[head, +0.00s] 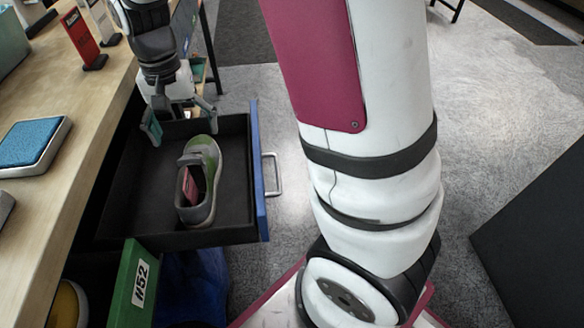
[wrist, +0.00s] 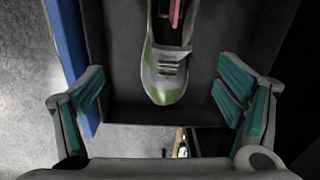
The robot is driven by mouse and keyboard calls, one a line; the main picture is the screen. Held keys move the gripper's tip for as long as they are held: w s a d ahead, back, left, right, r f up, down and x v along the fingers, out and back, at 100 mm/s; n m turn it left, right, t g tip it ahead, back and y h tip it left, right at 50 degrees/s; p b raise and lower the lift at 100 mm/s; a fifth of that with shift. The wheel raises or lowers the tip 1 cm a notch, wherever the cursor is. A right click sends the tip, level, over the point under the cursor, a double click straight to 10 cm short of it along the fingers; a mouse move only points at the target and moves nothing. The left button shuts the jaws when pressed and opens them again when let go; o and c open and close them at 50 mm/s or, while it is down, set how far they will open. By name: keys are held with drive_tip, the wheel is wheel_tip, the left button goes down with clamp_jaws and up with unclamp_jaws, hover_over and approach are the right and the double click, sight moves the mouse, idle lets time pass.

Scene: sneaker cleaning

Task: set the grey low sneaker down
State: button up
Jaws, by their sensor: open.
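The grey low sneaker (head: 201,180) with green patches lies inside an open dark drawer (head: 125,210), its sole on or near the drawer floor. Something pinkish-red shows inside its opening. In the wrist view the sneaker (wrist: 165,75) points its toe toward my gripper. My gripper (head: 181,125) is open at the drawer's far end, beyond the toe. In the wrist view its green-padded fingers (wrist: 163,100) are spread wide with nothing between their tips, and they are apart from the shoe.
The drawer has a blue front (head: 259,170) with a metal handle (head: 271,174). A wooden bench (head: 75,130) runs along the left, with a blue-topped pad (head: 32,145) on it. Open floor lies to the right.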

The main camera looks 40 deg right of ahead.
drive_tip(key=s+d+r+n, duration=0.1)
drive_tip(key=s+r+n, duration=0.1)
drive_tip(key=s+r, duration=0.45)
drive_tip(key=s+r+n, duration=0.1)
drive_tip(key=s+r, duration=0.3)
drive_tip(key=s, duration=0.5)
drive_tip(key=s+d+n, duration=0.1)
drive_tip(key=s+n, duration=0.2)
drive_tip(key=s, duration=1.3)
drive_tip(key=shift+r+n, duration=0.3)
drive_tip(key=shift+r, duration=0.15)
